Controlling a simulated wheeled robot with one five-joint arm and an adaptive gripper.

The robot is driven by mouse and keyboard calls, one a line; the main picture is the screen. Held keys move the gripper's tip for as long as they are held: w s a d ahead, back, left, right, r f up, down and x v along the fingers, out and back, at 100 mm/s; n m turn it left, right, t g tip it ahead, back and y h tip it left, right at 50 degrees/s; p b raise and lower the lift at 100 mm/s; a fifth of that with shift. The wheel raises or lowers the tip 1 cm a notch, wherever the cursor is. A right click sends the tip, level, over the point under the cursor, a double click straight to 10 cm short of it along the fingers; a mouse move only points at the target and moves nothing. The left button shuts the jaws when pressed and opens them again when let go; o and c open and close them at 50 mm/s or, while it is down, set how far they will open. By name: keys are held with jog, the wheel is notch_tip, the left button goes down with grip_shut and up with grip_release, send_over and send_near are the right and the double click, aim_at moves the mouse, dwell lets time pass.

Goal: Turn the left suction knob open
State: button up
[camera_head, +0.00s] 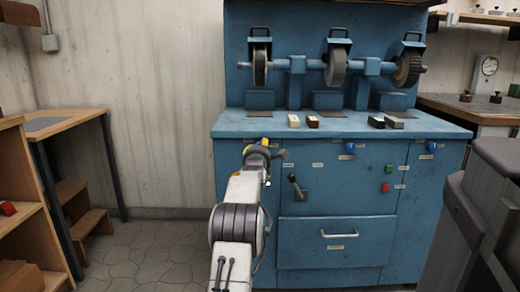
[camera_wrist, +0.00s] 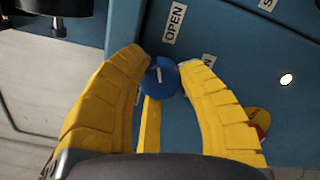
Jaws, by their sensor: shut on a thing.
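The left suction knob (camera_wrist: 161,80) is a round blue knob with a white mark, on the blue cabinet front. It sits between the yellow fingertips of my gripper (camera_wrist: 163,66), which is shut on it. The white mark runs roughly up and down in the wrist view. An OPEN label (camera_wrist: 174,23) is just above the knob there. In the head view my gripper (camera_head: 258,149) is at the left end of the cabinet front and hides this knob.
Two more blue knobs, middle (camera_head: 349,147) and right (camera_head: 431,147), are on the cabinet (camera_head: 340,243). A black lever (camera_head: 297,188) sticks out below right of my gripper. Blocks and grinding wheels (camera_head: 336,68) are above.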

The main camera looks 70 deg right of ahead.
jog(key=shift+s+r, duration=0.1)
jog(key=shift+r, duration=0.05)
jog(key=shift+c, duration=0.2)
jog(key=shift+m+p, duration=0.45)
jog(key=shift+m, duration=0.55)
jog(key=shift+m+p, duration=0.45)
jog(key=shift+m, duration=0.85)
jog(key=shift+s, duration=0.1)
jog(key=o, duration=1.2)
jog(key=shift+d, duration=0.1)
jog(key=v, duration=1.2)
